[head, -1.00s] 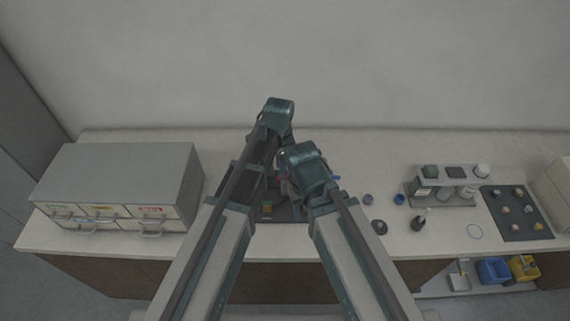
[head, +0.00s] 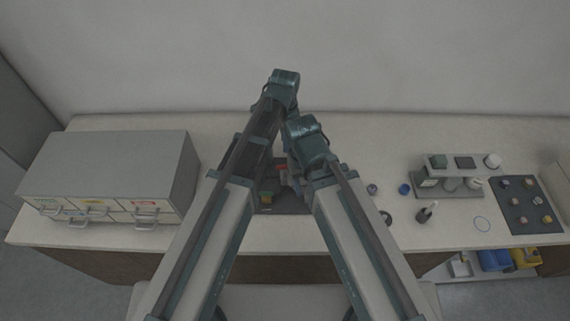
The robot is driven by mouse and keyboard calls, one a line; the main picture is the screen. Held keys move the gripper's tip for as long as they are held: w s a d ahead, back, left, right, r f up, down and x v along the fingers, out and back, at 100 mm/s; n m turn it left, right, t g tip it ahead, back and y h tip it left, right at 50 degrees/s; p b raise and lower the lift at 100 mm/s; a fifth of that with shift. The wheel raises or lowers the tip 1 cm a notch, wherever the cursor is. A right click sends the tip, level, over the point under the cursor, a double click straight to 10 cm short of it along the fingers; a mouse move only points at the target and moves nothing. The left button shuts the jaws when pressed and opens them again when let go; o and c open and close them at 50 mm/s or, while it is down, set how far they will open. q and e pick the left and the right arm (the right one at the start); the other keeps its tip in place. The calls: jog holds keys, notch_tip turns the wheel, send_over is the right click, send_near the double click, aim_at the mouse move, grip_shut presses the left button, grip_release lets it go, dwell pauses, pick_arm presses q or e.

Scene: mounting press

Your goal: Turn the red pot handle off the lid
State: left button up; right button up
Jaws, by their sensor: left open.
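A small red part (head: 281,168), possibly the red pot handle, shows in the gap between my two arms above a dark base plate (head: 285,205). The lid and most of the press are hidden behind my arms. My left gripper (head: 284,172) is open and largely hidden near the red part; I cannot tell whether it touches it. My right arm reaches to the same place from the right, and its gripper fingers are not visible behind its wrist.
A grey drawer cabinet (head: 110,165) stands on the bench at left. At right are a rack (head: 450,188), a dark mat (head: 527,218) with several small samples, a dark bottle (head: 426,212), a dark ring (head: 386,217) and a blue cap (head: 404,189). Bins sit below.

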aim_at(285, 165)
pick_arm(q)
notch_tip(285, 165, down, 12)
jog(key=b, duration=1.1)
jog(key=shift+f+b, duration=0.2)
jog(key=shift+b, duration=0.1)
jog(key=shift+r, duration=0.1)
grip_shut()
